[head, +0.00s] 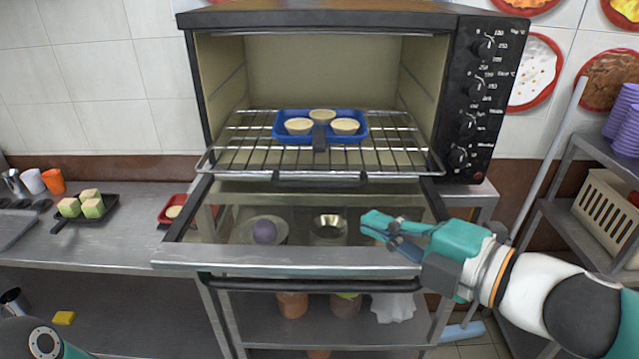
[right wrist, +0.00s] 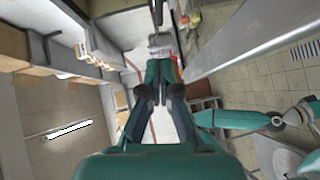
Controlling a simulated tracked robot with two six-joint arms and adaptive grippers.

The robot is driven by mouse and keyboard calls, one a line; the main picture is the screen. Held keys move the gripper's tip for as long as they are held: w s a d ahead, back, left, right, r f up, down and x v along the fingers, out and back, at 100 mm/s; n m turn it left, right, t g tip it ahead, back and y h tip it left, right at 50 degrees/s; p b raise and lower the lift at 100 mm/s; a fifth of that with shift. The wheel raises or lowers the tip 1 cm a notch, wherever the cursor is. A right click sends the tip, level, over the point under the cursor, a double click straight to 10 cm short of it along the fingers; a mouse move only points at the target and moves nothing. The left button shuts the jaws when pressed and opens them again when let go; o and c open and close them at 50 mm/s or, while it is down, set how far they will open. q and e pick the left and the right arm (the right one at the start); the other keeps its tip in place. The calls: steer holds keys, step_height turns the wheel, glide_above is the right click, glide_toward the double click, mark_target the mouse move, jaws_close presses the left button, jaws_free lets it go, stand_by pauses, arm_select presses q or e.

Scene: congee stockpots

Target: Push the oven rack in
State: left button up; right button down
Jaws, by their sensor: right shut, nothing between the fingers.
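The wire oven rack (head: 260,157) sticks partly out of the open toaster oven (head: 320,19), its front bar above the lowered glass door (head: 285,258). A blue tray (head: 320,138) with three pale tart shells sits on the rack. My right gripper (head: 374,222) is shut and empty, in front of and below the rack's front bar, over the lowered door, apart from the rack. In the right wrist view its fingers (right wrist: 158,75) point away with nothing held. A piece of my left arm shows at the bottom left of the head view, but its gripper is out of sight.
A black tray with green-and-cream cubes (head: 84,204) and a red tray (head: 173,209) stand left of the oven. Bowls show through the door glass. A shelf with purple stacked cups (head: 624,120) and a cream basket (head: 606,215) stands right.

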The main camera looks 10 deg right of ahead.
mark_target(312, 186)
steer(key=b+x, duration=0.1)
steer(key=x, duration=0.2)
steer(key=b+x, duration=0.1)
steer(key=x, duration=0.2)
steer(key=b+x, duration=0.1)
steer(key=x, duration=0.2)
steer(key=shift+w+a+f, duration=0.15)
steer(key=shift+f, duration=0.15)
arm_select(q)
steer(key=shift+f, duration=1.55)
arm_select(e)
steer(key=shift+w+d+f, duration=0.1)
steer(key=shift+w+d, duration=0.15)
steer(key=shift+w, duration=0.7)
steer(key=shift+w+d+f, duration=0.1)
steer(key=shift+w+d, duration=0.1)
steer(key=shift+w, duration=0.75)
